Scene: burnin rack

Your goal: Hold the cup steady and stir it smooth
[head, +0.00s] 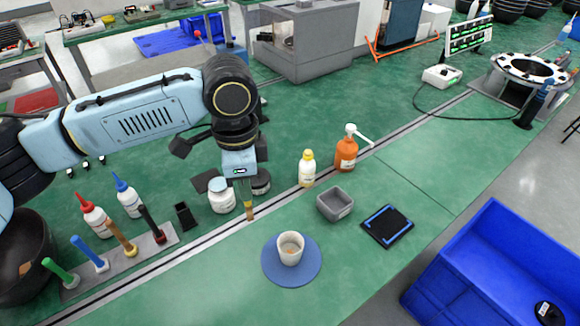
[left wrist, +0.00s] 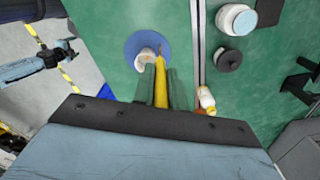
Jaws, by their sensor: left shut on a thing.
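A small pale cup (head: 290,252) stands upright on a round blue mat (head: 274,275), with tan content inside. It also shows in the left wrist view (left wrist: 146,58). My left gripper (head: 243,178) is shut on a yellow stirring tool (left wrist: 161,88), with its brown tip pointing down. The tool (head: 249,207) hangs behind and left of the cup in the head view, apart from it. My right gripper (left wrist: 72,48) shows only in the left wrist view, at the left, away from the cup. Its fingers look spread and empty.
A rack (head: 165,240) holds several coloured-handled tools at left. A grey bin (head: 335,204), black pad (head: 388,226) and blue crate (head: 455,262) are right.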

